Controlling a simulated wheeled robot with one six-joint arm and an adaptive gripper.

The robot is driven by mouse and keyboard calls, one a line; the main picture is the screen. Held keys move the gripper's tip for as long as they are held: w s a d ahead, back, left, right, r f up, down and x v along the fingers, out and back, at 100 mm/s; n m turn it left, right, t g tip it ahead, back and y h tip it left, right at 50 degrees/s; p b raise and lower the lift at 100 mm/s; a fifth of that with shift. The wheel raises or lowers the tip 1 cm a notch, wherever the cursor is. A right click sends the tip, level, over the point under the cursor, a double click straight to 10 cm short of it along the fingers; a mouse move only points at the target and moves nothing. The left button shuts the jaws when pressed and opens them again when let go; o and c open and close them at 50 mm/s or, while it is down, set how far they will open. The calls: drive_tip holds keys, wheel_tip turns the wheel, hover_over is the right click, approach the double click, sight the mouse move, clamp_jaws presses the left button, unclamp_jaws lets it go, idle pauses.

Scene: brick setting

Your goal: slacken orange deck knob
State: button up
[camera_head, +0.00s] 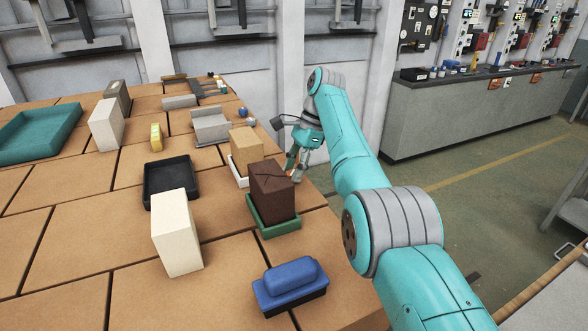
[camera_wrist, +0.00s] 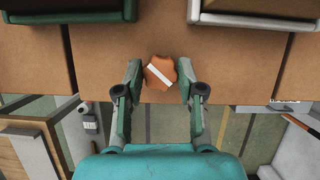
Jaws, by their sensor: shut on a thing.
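The orange deck knob (camera_wrist: 153,80) shows in the wrist view as a lobed orange piece with a white stripe running diagonally across its top. It sits at the edge of the brick-coloured deck (camera_wrist: 100,60). My gripper (camera_wrist: 160,76) is around the knob, one finger at each side, and shut on it. In the head view my gripper (camera_head: 294,178) is low at the deck's right edge, behind the dark brown block (camera_head: 271,188). The knob cannot be made out in that view.
The brown block stands in a green tray (camera_head: 276,230), close to my gripper. A tan block (camera_head: 246,148) in a white tray stands beyond it. A blue-topped block (camera_head: 290,283), a cream block (camera_head: 177,235) and a black tray (camera_head: 170,200) are on the deck. Floor lies past the edge.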

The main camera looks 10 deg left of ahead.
drive_tip(key=o, duration=1.1)
drive_tip(key=shift+o, duration=0.2)
drive_tip(key=shift+m, duration=0.4)
